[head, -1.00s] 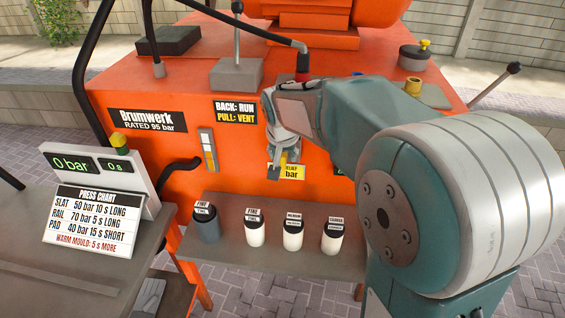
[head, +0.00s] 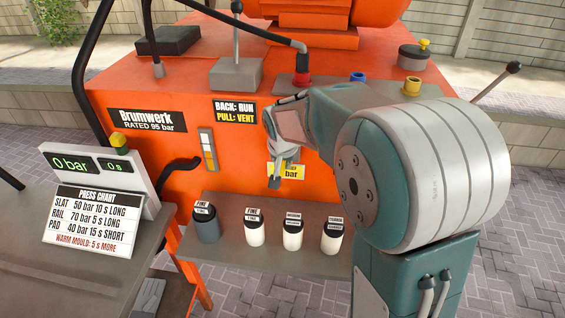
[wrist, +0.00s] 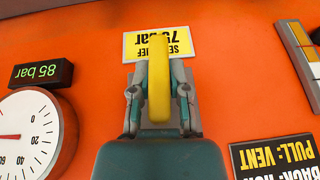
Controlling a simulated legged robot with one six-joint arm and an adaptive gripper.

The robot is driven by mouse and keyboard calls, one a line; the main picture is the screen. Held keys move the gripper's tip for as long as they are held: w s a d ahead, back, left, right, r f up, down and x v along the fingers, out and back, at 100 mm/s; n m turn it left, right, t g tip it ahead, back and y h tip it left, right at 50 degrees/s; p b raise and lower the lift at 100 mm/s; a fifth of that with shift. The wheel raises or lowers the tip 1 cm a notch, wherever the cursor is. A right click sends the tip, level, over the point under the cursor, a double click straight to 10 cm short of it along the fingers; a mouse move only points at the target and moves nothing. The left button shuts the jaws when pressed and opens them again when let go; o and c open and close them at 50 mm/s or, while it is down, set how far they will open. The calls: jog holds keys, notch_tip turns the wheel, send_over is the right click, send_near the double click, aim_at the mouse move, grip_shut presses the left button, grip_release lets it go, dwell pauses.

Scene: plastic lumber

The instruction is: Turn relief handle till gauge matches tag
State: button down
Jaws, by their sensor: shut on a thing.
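The yellow relief handle (wrist: 158,92) stands out from the orange press front and points nearly straight down the wrist view. My gripper (wrist: 159,78) is shut on it, a finger on each side. In the head view my gripper (head: 279,165) is at the press front, mostly hiding the handle. The yellow set-relief tag (wrist: 162,42) is upside down in the wrist view, partly covered by the handle, and seems to read 75 bar.
A shelf (head: 270,210) below holds several small labelled jars. A black hose (head: 180,168) and a press chart (head: 92,216) are to the left. The console display (head: 72,164) reads 0 bar. Capped ports and a lever stand on the press top.

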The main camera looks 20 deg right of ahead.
jog(key=shift+a+h, duration=0.1)
jog(key=shift+h, duration=0.2)
jog(key=g+h, duration=0.1)
jog(key=h, duration=0.1)
jog(key=shift+n+h, duration=0.3)
jog(key=shift+n, duration=0.1)
jog(key=h, duration=0.2)
jog(key=n+g+h, duration=0.1)
jog(key=h, duration=0.1)
jog(key=shift+f+g, duration=0.1)
jog(key=shift+g, duration=0.2)
jog(key=g+h, duration=0.1)
jog(key=h, duration=0.2)
jog(key=shift+n, duration=0.4)
jog(key=shift+n+g+h, duration=0.3)
jog(key=shift+n+h, duration=0.3)
jog(key=shift+h, duration=1.3)
jog(key=c, duration=0.6)
grip_release()
jog(key=shift+w+a, duration=0.1)
jog(key=shift+a, duration=0.1)
